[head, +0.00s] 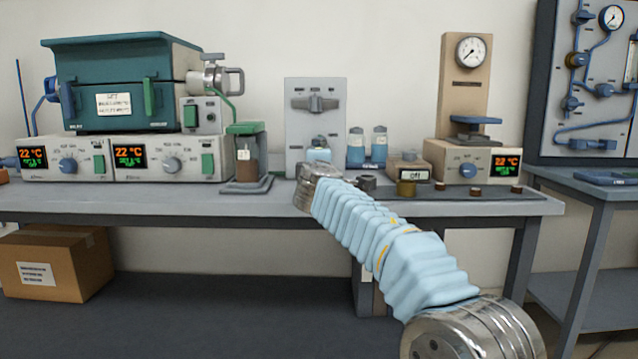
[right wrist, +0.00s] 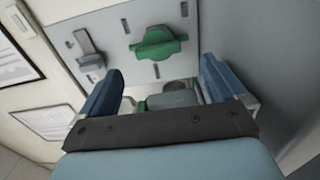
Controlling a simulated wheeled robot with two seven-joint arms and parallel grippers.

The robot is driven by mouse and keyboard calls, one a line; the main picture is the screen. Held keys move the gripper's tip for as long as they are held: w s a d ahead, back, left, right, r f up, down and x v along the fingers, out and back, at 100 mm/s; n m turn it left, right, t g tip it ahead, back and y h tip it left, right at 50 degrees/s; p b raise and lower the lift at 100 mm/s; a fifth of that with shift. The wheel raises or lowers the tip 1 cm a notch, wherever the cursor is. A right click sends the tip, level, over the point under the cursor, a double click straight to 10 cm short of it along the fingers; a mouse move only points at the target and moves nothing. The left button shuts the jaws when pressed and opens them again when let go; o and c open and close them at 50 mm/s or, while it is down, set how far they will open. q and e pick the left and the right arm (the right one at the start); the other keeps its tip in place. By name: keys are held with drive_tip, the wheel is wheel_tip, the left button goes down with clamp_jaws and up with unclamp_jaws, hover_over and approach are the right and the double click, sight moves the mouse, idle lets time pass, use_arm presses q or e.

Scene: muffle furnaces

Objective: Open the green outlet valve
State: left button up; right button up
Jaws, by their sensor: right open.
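In the right wrist view a green valve handle (right wrist: 158,43) sits on a light grey panel (right wrist: 200,20), tilted in the picture. My right gripper (right wrist: 155,88) is open, with its two blue fingers apart below the handle in the picture and not touching it. A rounded grey-green part (right wrist: 175,97) shows between the fingers, partly hidden by the gripper body. My left gripper is out of view.
A grey lever (right wrist: 88,50) is beside the green handle. A cardboard box (head: 60,265) is under the bench.

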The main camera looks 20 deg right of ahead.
drive_tip(key=v, duration=0.4)
drive_tip(key=shift+s+r, duration=0.15)
drive_tip(key=shift+s, duration=0.2)
drive_tip(key=shift+s+a, duration=0.2)
drive_tip(key=shift+s, duration=0.3)
